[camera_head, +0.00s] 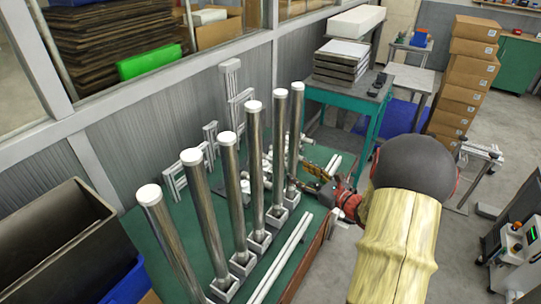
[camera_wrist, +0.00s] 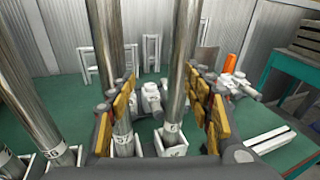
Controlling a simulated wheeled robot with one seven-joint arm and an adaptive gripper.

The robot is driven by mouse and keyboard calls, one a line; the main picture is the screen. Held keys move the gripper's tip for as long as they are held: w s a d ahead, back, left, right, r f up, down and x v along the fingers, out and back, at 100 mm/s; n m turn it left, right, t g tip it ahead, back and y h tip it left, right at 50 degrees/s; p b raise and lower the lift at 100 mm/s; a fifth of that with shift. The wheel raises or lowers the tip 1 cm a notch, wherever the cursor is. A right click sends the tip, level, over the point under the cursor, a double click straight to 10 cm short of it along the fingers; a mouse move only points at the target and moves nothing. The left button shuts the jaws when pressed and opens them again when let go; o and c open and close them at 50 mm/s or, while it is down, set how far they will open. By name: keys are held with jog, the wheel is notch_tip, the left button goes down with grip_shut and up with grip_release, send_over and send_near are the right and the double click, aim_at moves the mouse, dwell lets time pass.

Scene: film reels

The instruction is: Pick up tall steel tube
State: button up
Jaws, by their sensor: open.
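Several tall steel tubes with white caps stand upright in a row in square sockets in the head view. The nearest is at front left (camera_head: 178,245) and the farthest tube (camera_head: 295,130) is at the right end. My gripper (camera_head: 318,176) is beside that farthest tube, low down. In the wrist view my gripper (camera_wrist: 165,105) is open, with orange-yellow pads on its fingers. A steel tube (camera_wrist: 183,55) shows in the gap between the fingers, its socket (camera_wrist: 171,145) below. Another tube (camera_wrist: 104,40) is partly behind the left finger. I cannot tell whether either finger touches a tube.
The tubes stand on a green table (camera_head: 165,250). White rods (camera_head: 283,255) lie along its near side. White frames (camera_head: 175,180) stand near the grey wall. A black bin (camera_head: 65,245) is at left, and stacked cardboard boxes (camera_head: 468,75) are at right. An orange object (camera_wrist: 230,63) stands right of my gripper.

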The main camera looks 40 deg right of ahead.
aim_at(297, 156)
jog(key=d+r+m, duration=0.1)
jog(key=d+r+t+h, duration=0.1)
jog(key=shift+w+d+r+m+h, duration=0.1)
jog(key=shift+w+r+m+h, duration=0.2)
jog(key=shift+r+m, duration=0.1)
jog(key=shift+w+f+b, duration=0.1)
jog(key=shift+w+b, duration=0.25)
jog(key=shift+w, duration=0.7)
jog(key=w, duration=0.2)
jog(key=w+b, duration=0.2)
jog(key=w, duration=0.1)
jog(key=shift+w+d+f, duration=0.15)
jog(key=shift+w+d, duration=0.15)
jog(key=shift+d, duration=0.05)
grip_shut()
